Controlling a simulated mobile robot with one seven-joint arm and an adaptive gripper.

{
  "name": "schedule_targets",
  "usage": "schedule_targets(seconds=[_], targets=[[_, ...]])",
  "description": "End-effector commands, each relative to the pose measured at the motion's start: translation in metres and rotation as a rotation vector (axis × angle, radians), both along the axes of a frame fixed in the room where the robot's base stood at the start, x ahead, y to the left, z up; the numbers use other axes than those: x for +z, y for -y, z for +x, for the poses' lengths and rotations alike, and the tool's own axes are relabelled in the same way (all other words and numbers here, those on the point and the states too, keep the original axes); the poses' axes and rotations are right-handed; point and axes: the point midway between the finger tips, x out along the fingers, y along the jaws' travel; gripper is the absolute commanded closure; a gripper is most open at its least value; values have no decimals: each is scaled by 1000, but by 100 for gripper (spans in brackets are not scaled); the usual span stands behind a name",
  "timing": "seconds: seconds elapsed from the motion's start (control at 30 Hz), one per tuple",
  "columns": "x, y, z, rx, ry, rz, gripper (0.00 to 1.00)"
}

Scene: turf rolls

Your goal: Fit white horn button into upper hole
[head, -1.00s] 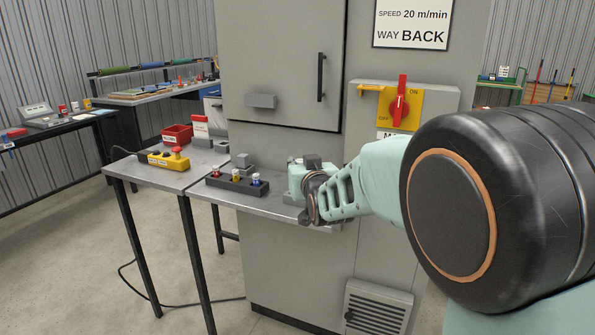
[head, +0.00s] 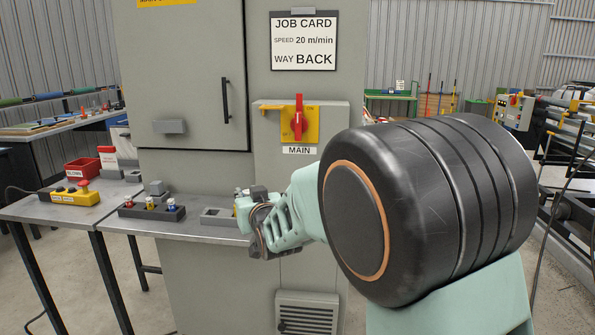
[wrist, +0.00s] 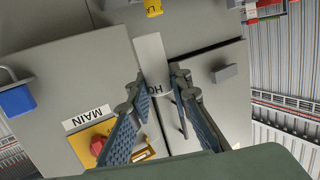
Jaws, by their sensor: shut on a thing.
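My gripper (head: 250,207) is at the right end of the narrow bench shelf in the head view. A yellow control box (head: 70,195) with a red button lies on the left bench. I cannot make out the upper hole in either view.
A black holder (head: 150,210) with several coloured buttons and a grey open block (head: 218,214) stand on the shelf (head: 200,230), left of my gripper. The tall grey cabinet (head: 190,100) stands close behind, with its red main switch (head: 298,118). A red bin (head: 80,169) is far left.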

Motion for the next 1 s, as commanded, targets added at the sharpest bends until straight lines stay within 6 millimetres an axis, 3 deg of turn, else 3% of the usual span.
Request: schedule_targets(seconds=[0.03, 0.2, 0.3, 0.43, 0.6, 0.77, 1.0], targets=[[-14, 31, 2, -41, -5, -3, 100], [-51, 125, -5, -164, -4, -3, 100], [-69, 170, -16, -224, -3, -4, 100], [-85, 217, -32, -289, -2, -1, 100], [-99, 257, -52, -349, -1, 2, 100], [-108, 285, -68, -393, -2, 4, 100], [-82, 285, -68, -392, 1, 5, 100]])
